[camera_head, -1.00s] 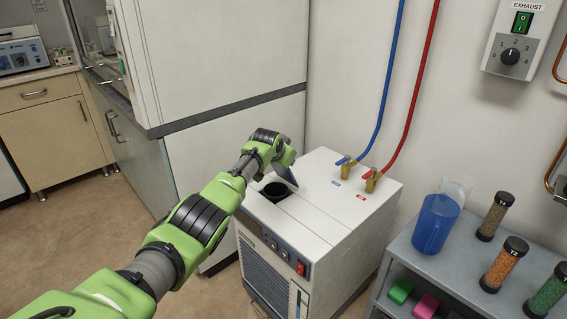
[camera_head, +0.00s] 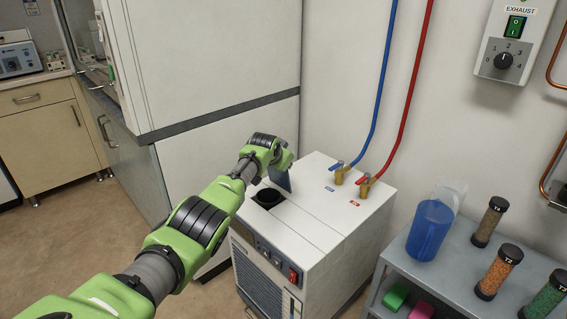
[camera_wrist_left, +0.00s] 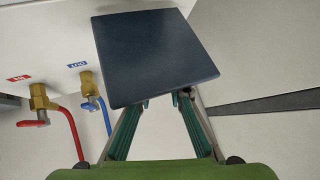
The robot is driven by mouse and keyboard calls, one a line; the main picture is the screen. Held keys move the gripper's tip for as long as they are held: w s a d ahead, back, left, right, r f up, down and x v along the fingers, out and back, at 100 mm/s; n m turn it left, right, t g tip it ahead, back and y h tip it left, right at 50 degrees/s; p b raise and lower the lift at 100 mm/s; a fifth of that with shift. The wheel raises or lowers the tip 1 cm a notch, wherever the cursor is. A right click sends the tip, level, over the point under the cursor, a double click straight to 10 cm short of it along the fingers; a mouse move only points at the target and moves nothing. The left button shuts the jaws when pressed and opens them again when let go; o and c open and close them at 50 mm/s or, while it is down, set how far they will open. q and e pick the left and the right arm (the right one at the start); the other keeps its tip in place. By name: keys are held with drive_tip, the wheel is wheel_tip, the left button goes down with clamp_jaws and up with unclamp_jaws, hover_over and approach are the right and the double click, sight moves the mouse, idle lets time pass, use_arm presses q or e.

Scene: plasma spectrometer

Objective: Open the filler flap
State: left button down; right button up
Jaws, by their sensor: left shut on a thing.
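The filler flap (camera_head: 281,179) is a dark blue-grey square plate on top of the white chiller (camera_head: 315,222). In the left wrist view the flap (camera_wrist_left: 155,58) fills the upper middle. My left gripper (camera_wrist_left: 160,100) is shut on the flap's near edge, its two green fingers reaching up to it. In the head view my green arm comes in from the left, and the fingers are mostly hidden behind the wrist. My right gripper is in neither current view.
A blue-handled valve (camera_head: 340,174) and a red-handled valve (camera_head: 366,184) with hoses stand at the back of the chiller top. A tall white cabinet (camera_head: 225,160) is close behind my wrist. A grey cart (camera_head: 462,275) at right carries a blue jug (camera_head: 430,229) and several tubes.

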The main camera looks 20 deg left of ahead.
use_arm(q)
drive_tip(key=c, duration=2.3)
unclamp_jaws()
drive_tip(key=shift+d+f, duration=0.25)
drive_tip(key=shift+d, duration=0.1)
drive_tip(key=o, duration=0.4)
drive_tip(key=shift+d, duration=0.1)
drive_tip(key=shift+w, duration=0.15)
drive_tip(key=shift+a, duration=0.25)
drive_tip(key=shift+s+r, duration=0.15)
drive_tip(key=shift+s, duration=0.05)
drive_tip(key=shift+v, duration=0.85)
drive_tip(key=v, duration=1)
drive_tip(key=shift+r, duration=0.1)
drive_tip(key=shift+w, duration=0.1)
